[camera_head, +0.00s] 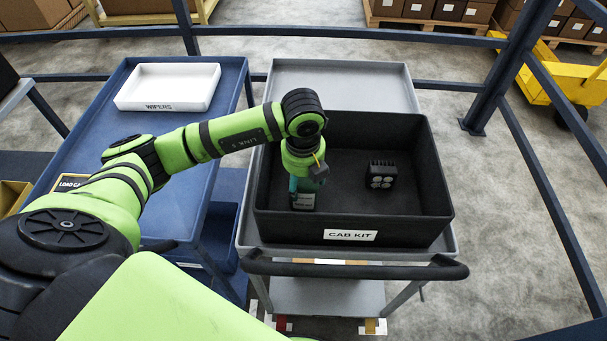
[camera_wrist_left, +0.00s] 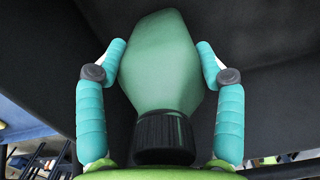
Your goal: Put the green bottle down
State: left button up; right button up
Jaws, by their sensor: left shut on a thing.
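The green bottle (camera_wrist_left: 160,62) with a black ribbed cap (camera_wrist_left: 164,134) is between the two teal fingers of my left gripper (camera_wrist_left: 161,60) in the left wrist view, cap towards the camera. In the head view my left gripper (camera_head: 303,186) reaches down into the black bin labelled CAB KIT (camera_head: 425,222), in its left part. The gripper is shut on the bottle. I cannot tell whether the bottle touches the bin floor. My right gripper is not in view.
A black work lamp (camera_head: 382,174) with round lenses sits in the bin, right of the bottle. The bin stands on a grey trolley (camera_head: 343,80). A blue trolley (camera_head: 95,125) on the left carries a white WIPERS tray (camera_head: 168,86). Blue railings (camera_head: 500,75) surround the area.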

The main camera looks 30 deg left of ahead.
pick_arm(q)
jog(key=o, duration=1.7)
jog(key=r, duration=0.3)
jog(key=r+b, duration=0.1)
jog(key=r, duration=0.3)
jog(key=s+r, duration=0.1)
jog(key=r, duration=0.3)
jog(key=shift+d+b, duration=0.3)
jog(key=shift+r, duration=0.5)
